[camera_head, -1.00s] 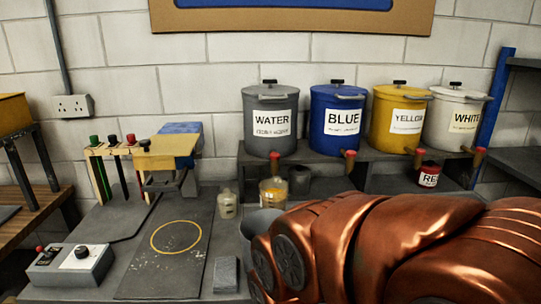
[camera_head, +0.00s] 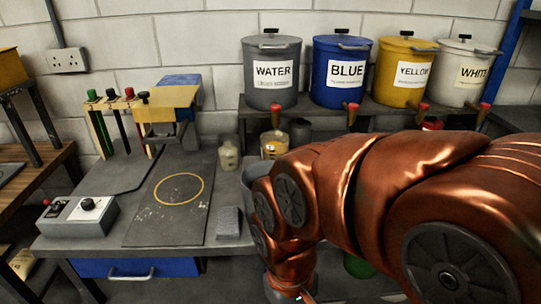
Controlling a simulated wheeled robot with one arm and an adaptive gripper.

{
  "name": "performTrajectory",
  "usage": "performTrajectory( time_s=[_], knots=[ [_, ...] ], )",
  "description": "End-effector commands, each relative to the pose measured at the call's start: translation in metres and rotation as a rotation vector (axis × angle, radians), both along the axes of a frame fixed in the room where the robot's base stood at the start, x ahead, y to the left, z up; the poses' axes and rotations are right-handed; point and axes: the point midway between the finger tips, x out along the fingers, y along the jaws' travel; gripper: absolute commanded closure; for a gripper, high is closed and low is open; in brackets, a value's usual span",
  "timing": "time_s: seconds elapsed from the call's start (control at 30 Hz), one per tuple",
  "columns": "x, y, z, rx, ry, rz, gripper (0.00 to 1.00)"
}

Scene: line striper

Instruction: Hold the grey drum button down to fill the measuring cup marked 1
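The grey drum (camera_head: 272,75) labelled WATER stands on the back shelf. Its button is probably the red-topped tap (camera_head: 276,114) at its lower front. A cup with yellowish contents (camera_head: 274,144) stands below and in front of that tap. A smaller pale container (camera_head: 228,155) stands to its left. I cannot read a mark 1 on either. My copper arm covers the right foreground and bends down at the front edge of the bench. My gripper is not visible.
Blue (camera_head: 341,75), yellow (camera_head: 405,72) and white (camera_head: 463,75) drums stand right of the grey one. A control box (camera_head: 78,215) sits at the bench's left. A dark mat with a yellow ring (camera_head: 165,205) lies mid-bench. A grey pad (camera_head: 229,222) lies beside it.

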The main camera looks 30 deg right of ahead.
Motion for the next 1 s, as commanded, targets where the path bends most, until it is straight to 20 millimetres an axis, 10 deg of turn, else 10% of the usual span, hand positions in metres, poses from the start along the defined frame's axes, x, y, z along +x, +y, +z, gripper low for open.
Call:
performTrajectory(
  time_s=[0.3, 1.0],
  knots=[
    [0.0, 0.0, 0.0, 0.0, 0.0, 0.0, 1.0],
    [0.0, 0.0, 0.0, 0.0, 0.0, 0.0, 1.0]
  ],
)
